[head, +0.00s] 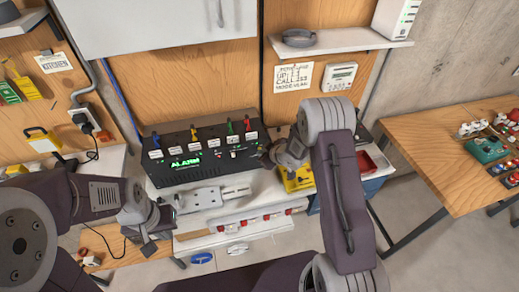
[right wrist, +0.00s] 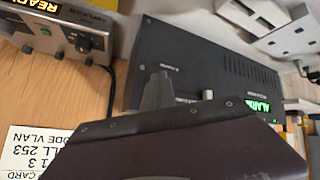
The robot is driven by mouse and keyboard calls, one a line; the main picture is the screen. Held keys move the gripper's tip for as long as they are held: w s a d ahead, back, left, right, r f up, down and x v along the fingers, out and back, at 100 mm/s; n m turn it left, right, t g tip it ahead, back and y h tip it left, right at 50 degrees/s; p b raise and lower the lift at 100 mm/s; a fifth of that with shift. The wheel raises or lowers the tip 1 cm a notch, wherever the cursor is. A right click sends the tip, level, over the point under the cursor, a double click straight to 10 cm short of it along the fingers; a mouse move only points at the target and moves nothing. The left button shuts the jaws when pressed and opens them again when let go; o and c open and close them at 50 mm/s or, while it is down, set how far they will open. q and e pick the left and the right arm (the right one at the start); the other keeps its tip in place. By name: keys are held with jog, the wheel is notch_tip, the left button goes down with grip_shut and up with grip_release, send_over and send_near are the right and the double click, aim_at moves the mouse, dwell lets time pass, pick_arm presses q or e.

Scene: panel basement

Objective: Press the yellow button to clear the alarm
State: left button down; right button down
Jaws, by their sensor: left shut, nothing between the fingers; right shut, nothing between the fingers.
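A black alarm box (head: 203,165) with a lit green ALARM display (head: 186,162) sits on the bench. A yellow lever-like piece (head: 193,134) stands at its top edge beside other coloured ones; I cannot make out a separate yellow button. My right gripper (head: 268,157) is shut and empty by the box's right end, mostly hidden by its own wrist. In the right wrist view its fingers (right wrist: 157,92) are before the black box (right wrist: 200,60); I cannot tell if they touch. A small pale knob (right wrist: 208,95) is close by. My left gripper (head: 150,240) is shut and empty, low at the left.
A yellow case (head: 297,181) stands under my right wrist. A light grey metal piece (head: 210,198) and a power strip (head: 245,222) lie before the box. A grey device with a READY display (right wrist: 55,30) is beside the box. A wooden table (head: 425,135) stands at the right.

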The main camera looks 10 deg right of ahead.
jog(key=shift+w, duration=0.15)
dwell(0.4)
jog(key=shift+s, duration=0.8)
jog(key=s+b, duration=0.2)
jog(key=s, duration=0.3)
jog(key=shift+d, duration=0.1)
dwell(0.5)
